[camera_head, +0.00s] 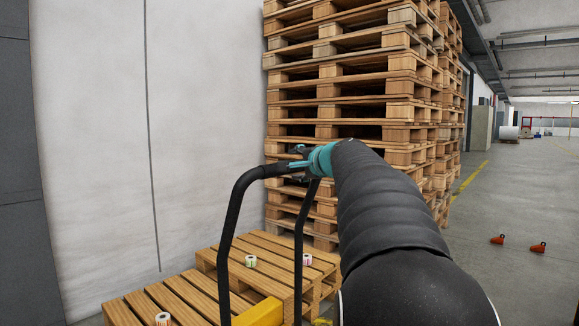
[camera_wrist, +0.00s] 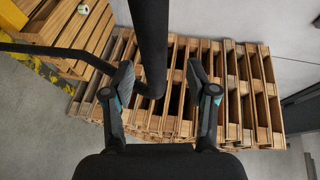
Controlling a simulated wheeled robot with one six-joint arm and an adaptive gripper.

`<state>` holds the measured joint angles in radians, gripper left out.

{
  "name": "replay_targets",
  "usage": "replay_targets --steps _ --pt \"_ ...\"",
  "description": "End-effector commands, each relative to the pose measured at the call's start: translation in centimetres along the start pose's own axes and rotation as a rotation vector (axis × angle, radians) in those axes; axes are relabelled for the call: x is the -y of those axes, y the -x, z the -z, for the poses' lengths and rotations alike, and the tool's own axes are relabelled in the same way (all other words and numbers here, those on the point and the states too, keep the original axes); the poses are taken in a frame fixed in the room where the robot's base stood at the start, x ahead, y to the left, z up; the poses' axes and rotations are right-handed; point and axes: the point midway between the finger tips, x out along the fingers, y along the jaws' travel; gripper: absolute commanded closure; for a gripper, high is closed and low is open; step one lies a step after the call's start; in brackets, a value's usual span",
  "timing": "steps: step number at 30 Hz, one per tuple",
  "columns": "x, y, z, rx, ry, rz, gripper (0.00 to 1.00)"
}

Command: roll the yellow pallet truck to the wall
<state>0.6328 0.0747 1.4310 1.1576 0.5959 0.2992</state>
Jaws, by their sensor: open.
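The yellow pallet truck (camera_head: 261,313) shows at the bottom of the head view, only in part, with its black tubular handle (camera_head: 233,218) rising from it. My gripper (camera_head: 303,160) is at the top of the handle. In the wrist view my gripper (camera_wrist: 158,72) is open, with one finger on each side of the handle's black bar (camera_wrist: 150,40). The bar passes between the fingers without being clamped; I cannot tell whether a finger touches it. The pale wall (camera_head: 205,120) stands behind the truck. The truck's wheels and forks are hidden or out of view.
A tall stack of wooden pallets (camera_head: 345,75) stands against the wall behind my gripper. Low pallets (camera_head: 180,297) lie beside the truck, with label rolls (camera_head: 250,261) on them. Two orange objects (camera_head: 538,247) lie on the floor at right, which is otherwise largely clear.

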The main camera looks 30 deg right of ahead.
Motion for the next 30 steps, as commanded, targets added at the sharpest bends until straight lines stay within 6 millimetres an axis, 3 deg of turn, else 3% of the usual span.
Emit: replay_targets --steps 6,19,23,30 --pt "0.0 1.9 0.0 0.000 -0.001 0.000 0.42" --pt "-0.1 2.5 0.5 -0.011 0.001 0.005 0.42" --pt "-2.5 3.3 1.3 -0.043 0.053 -0.054 0.42" --pt "-8.3 5.2 6.7 -0.249 0.408 -0.249 0.42"
